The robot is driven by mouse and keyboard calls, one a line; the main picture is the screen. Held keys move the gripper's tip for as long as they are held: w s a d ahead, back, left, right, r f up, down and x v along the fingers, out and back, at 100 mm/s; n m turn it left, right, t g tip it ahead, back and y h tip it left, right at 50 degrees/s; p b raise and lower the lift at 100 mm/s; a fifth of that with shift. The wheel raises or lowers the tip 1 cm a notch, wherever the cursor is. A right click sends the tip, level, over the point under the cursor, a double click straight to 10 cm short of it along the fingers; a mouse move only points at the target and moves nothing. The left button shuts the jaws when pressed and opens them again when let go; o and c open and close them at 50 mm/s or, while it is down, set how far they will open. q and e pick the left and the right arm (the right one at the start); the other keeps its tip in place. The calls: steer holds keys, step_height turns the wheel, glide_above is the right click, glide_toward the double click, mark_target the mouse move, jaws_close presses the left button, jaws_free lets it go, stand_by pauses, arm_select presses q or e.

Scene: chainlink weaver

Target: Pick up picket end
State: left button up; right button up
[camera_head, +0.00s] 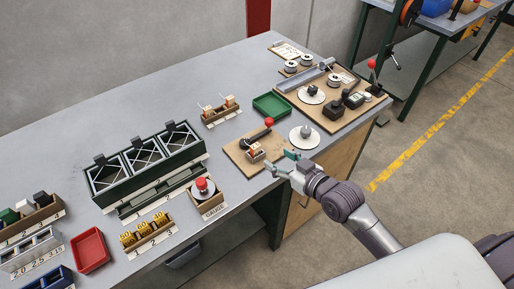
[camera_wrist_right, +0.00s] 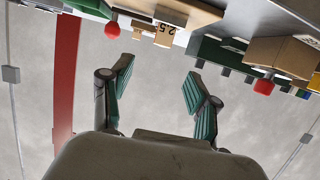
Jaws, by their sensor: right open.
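My right gripper (camera_head: 279,162) is open and empty at the front edge of the workbench, beside a wooden board (camera_head: 239,155) with a red-knobbed lever (camera_head: 269,122). I cannot tell for certain which piece is the picket end. My left gripper is not in view.
A round white disc (camera_head: 304,138) lies just behind the gripper. A green tray (camera_head: 272,105), a small pin rack (camera_head: 220,111), a dark green three-bay rack (camera_head: 144,160) and a gauge stand (camera_head: 204,190) occupy the bench. The grey bench top is clear toward the back left.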

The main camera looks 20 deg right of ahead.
mark_target(257, 148)
steer(key=x, duration=0.6)
steer(key=shift+w+f+p, duration=0.1)
steer(key=shift+w+p, duration=0.05)
steer(key=shift+p, duration=0.15)
steer(key=shift+w+a+f, duration=0.15)
steer(key=shift+w, duration=0.2)
steer(key=x, duration=0.2)
steer(key=f+p+x, duration=0.1)
steer(key=x, duration=0.2)
steer(key=shift+s, duration=0.2)
steer(key=shift+s+r, duration=0.1)
steer(key=shift+r, duration=0.05)
steer(key=shift+c, duration=0.6)
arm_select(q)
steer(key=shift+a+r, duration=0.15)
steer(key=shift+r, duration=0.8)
arm_select(e)
jaws_close()
